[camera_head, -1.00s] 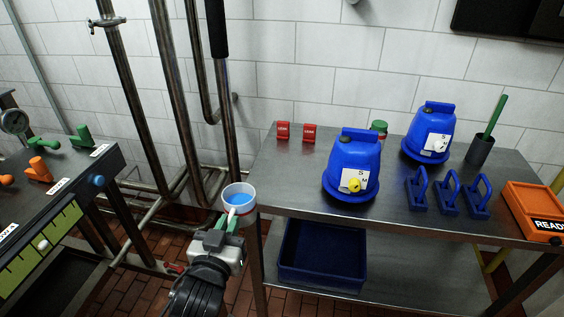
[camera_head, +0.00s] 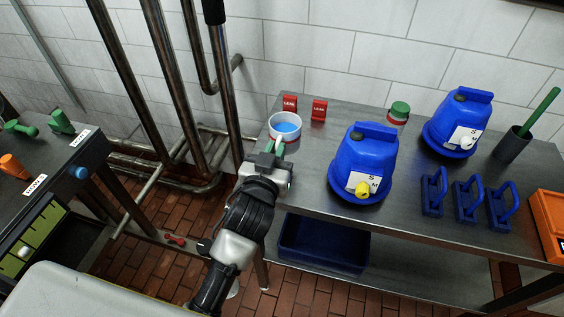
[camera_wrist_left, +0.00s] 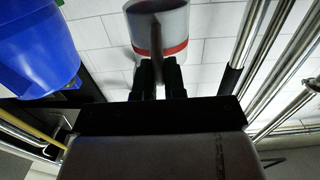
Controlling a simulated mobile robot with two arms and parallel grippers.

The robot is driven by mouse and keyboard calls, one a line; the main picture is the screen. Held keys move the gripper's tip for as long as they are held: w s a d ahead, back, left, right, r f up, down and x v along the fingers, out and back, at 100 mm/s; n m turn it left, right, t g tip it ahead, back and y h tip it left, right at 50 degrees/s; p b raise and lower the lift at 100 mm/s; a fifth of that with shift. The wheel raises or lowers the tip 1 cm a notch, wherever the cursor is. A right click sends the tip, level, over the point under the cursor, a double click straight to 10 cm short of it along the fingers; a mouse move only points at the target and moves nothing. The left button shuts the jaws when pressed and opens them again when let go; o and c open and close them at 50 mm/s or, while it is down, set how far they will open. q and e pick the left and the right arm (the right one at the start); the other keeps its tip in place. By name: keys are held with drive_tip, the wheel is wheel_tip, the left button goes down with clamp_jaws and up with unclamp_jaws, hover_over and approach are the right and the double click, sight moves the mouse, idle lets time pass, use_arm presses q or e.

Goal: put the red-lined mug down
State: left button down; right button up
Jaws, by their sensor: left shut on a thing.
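The red-lined mug (camera_head: 285,127) is white with a blue inside, and it is at the left end of the steel table (camera_head: 302,187) in the head view. In the left wrist view the mug (camera_wrist_left: 160,30) shows a red band around its side. My left gripper (camera_head: 272,152) is shut on the mug's near side, seemingly at its handle. The mug looks upright. I cannot tell whether its base touches the tabletop. My right gripper is not in view.
Vertical pipes (camera_head: 165,90) rise to the left. A blue bin (camera_head: 322,243) sits on the lower shelf.

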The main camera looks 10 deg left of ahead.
use_arm(q)
drive_tip(key=f, duration=0.1)
drive_tip(key=s+f, duration=0.1)
drive_tip(key=shift+f, duration=0.35)
drive_tip(key=f, duration=0.4)
drive_tip(key=shift+w+f+b, duration=0.1)
drive_tip(key=shift+w+b, duration=0.15)
drive_tip(key=shift+b, duration=0.15)
drive_tip(key=shift+f, duration=0.1)
drive_tip(key=shift+f, duration=0.2)
drive_tip(key=c, duration=1.2)
unclamp_jaws()
